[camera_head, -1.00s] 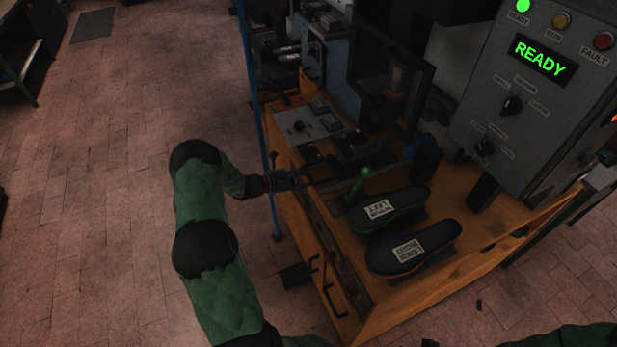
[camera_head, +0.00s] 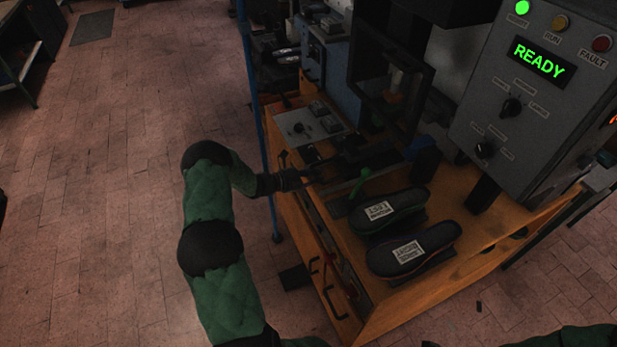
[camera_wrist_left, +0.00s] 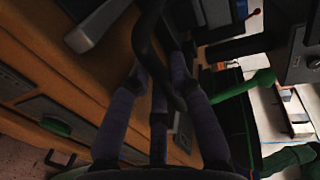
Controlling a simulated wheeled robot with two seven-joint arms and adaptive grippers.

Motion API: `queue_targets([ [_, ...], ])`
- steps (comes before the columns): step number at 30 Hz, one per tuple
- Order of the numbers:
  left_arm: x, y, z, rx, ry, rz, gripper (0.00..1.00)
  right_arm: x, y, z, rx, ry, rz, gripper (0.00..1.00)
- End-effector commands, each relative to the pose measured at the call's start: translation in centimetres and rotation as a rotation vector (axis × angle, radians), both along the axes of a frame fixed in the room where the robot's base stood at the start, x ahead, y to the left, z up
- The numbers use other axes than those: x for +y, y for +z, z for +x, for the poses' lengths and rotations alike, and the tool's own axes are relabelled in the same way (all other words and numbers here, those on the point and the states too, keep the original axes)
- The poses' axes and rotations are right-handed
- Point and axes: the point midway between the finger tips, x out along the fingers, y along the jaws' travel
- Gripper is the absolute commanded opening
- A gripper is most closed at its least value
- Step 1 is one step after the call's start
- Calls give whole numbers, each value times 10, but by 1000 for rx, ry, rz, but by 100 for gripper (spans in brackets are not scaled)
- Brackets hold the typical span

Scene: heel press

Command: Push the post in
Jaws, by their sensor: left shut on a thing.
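A green-knobbed lever (camera_head: 362,178) stands on the orange bench beside the press, behind the shoe labelled LEFT (camera_head: 395,213). The lever also shows in the left wrist view (camera_wrist_left: 250,84), to the right of the fingers. My left gripper (camera_head: 330,168) reaches in from the left over the bench edge, left of the lever. In the wrist view its fingers (camera_wrist_left: 160,85) are closed around a dark curved bar (camera_wrist_left: 150,45); whether this is the post I cannot tell. The dark press frame (camera_head: 390,85) stands behind. My right gripper is not in view.
A second labelled shoe (camera_head: 412,252) lies at the front. A grey control panel (camera_head: 530,95) reads READY with its green lamp lit. A blue upright pole (camera_head: 254,110) stands close to my left forearm. The orange bench (camera_head: 480,228) has bare surface at the right.

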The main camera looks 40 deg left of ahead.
Motion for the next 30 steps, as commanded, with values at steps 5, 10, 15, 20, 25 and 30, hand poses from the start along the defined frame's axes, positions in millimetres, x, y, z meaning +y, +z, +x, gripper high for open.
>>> queue_targets([
  [5, -20, 1, 36, -3, -5, 1, 0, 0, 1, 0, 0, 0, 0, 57],
  [10, -25, 0, 47, 0, -1, 0, 0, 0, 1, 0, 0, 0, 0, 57],
  [15, -25, 1, 47, -1, -1, -1, 0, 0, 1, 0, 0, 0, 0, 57],
  [20, -25, 1, 47, -2, -1, 0, 43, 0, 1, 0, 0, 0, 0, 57],
  [25, -25, 1, 47, -1, -1, 0, 46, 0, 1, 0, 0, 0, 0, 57],
  [30, -24, 1, 46, -1, 0, 0, 46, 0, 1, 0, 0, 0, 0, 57],
])
